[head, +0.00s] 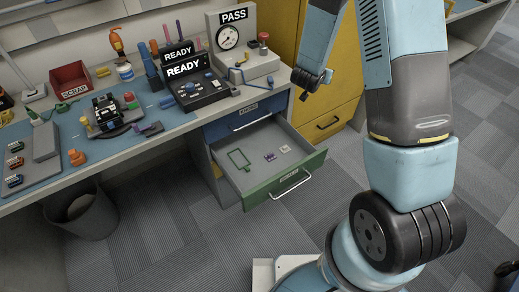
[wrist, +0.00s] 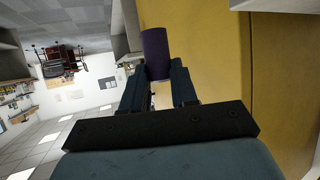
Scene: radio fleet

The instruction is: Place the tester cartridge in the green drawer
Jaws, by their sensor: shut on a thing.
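The green drawer (head: 283,180) stands pulled open under the right end of the bench in the head view. On its floor lie a green outline, a small purple item (head: 270,156) and a pale item (head: 285,149). In the wrist view my gripper (wrist: 156,88) is shut on a dark purple cylinder (wrist: 155,50), which sticks out beyond the fingertips. It may be the tester cartridge; no label shows on it. In the head view the dark end of my arm hangs above and right of the drawer, before the yellow cabinet; the cylinder cannot be made out there.
A shut blue drawer (head: 244,119) is just above the green one. The bench holds a PASS gauge box (head: 231,40), READY units (head: 191,88) and a red SCRAP bin (head: 71,83). A yellow cabinet (head: 335,98) stands behind my arm. A waste bin (head: 85,213) is on the floor.

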